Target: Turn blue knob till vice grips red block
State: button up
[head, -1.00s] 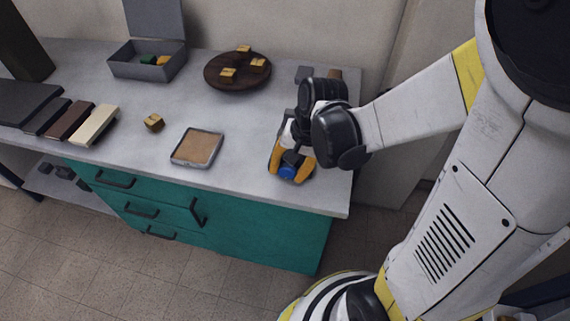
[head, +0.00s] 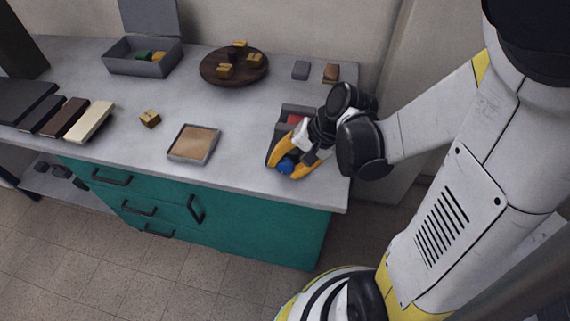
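The vice (head: 297,108) is a grey body near the right end of the table, partly hidden behind my gripper. The red block (head: 296,119) shows inside it; I cannot tell whether the jaws touch it. The blue knob (head: 285,166) is at the vice's front, toward the table's front edge. My gripper (head: 283,169) has yellow-orange fingers, one on each side of the blue knob. I cannot tell whether the fingers press on the knob.
A shallow tray (head: 175,153) with a tan inside and a small yellow-brown block (head: 150,118) lie to the left. A round brown board (head: 207,74) bears several blocks. An open grey box (head: 122,66) stands behind. Two small blocks, one grey (head: 300,69) and one brown (head: 331,72), lie at the back right.

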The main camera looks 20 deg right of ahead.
jog(key=o, duration=0.4)
jog(key=shift+o, duration=0.2)
jog(key=v, duration=1.2)
jog(key=a+r+n+t+h, duration=0.1)
jog(key=n, duration=0.1)
jog(key=s+a+n+t+h, duration=0.1)
jog(key=a+n+h, duration=0.1)
jog(key=s+a+r+n+t+h, duration=0.1)
jog(key=n, duration=0.2)
jog(key=shift+a+r+t+h, duration=0.3)
jog(key=shift+r, duration=0.05)
